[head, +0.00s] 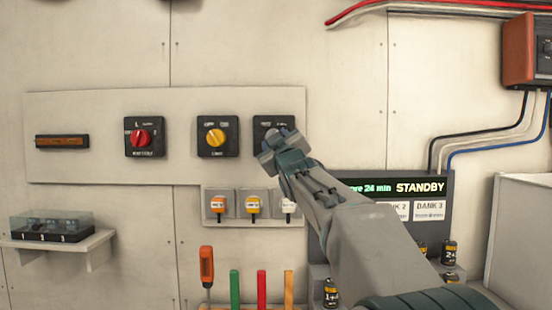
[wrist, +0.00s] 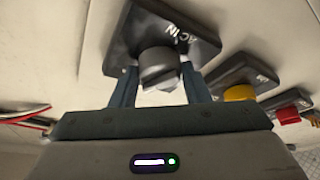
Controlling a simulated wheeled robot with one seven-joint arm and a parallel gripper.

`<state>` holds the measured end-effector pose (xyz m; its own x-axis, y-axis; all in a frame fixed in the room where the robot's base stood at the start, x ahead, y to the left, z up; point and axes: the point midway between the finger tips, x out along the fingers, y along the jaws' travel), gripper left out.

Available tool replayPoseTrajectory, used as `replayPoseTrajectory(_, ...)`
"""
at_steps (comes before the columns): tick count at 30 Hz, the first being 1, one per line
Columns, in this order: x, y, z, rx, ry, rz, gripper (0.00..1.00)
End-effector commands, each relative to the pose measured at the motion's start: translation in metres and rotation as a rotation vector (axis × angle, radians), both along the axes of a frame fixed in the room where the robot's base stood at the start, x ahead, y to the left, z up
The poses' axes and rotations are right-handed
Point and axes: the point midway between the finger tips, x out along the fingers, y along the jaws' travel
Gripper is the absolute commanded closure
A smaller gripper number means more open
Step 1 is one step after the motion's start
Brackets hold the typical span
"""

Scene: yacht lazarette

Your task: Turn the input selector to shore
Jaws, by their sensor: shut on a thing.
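The input selector is a dark square plate (head: 264,124) at the right end of the head view's row of switches. In the wrist view the plate (wrist: 190,38) carries the letters "AC IN" and a round grey knob (wrist: 158,66). My gripper (head: 279,145) is at the selector and covers most of it in the head view. In the wrist view its two fingers (wrist: 160,84) stand on either side of the knob, shut on it. Which mark the knob points to cannot be read, and no "shore" label is legible.
A yellow-knob switch (head: 215,137) and a red-knob switch (head: 144,137) sit to the left on the same panel. Small toggles (head: 253,205) are just below. A display reading "STANDBY" (head: 420,187) is at the right, behind my arm.

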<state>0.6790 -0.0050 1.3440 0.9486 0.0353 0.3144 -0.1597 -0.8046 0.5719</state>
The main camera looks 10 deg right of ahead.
Motion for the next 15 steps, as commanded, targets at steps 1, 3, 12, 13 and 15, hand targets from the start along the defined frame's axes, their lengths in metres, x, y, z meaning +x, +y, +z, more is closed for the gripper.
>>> replayPoseTrajectory(1, 0.0001, 0.0008, -0.0053, 0.019, -0.005, 0.002, 0.81)
replayPoseTrajectory(3, 0.0001, 0.0010, -0.0045, 0.042, -0.010, 0.002, 0.81)
replayPoseTrajectory(12, 0.0005, 0.0012, -0.0017, 0.093, -0.018, 0.000, 0.81)
replayPoseTrajectory(13, 0.0004, 0.0012, -0.0014, 0.095, -0.019, 0.000, 0.81)
replayPoseTrajectory(15, 0.0005, 0.0011, -0.0009, 0.099, -0.019, 0.000, 0.81)
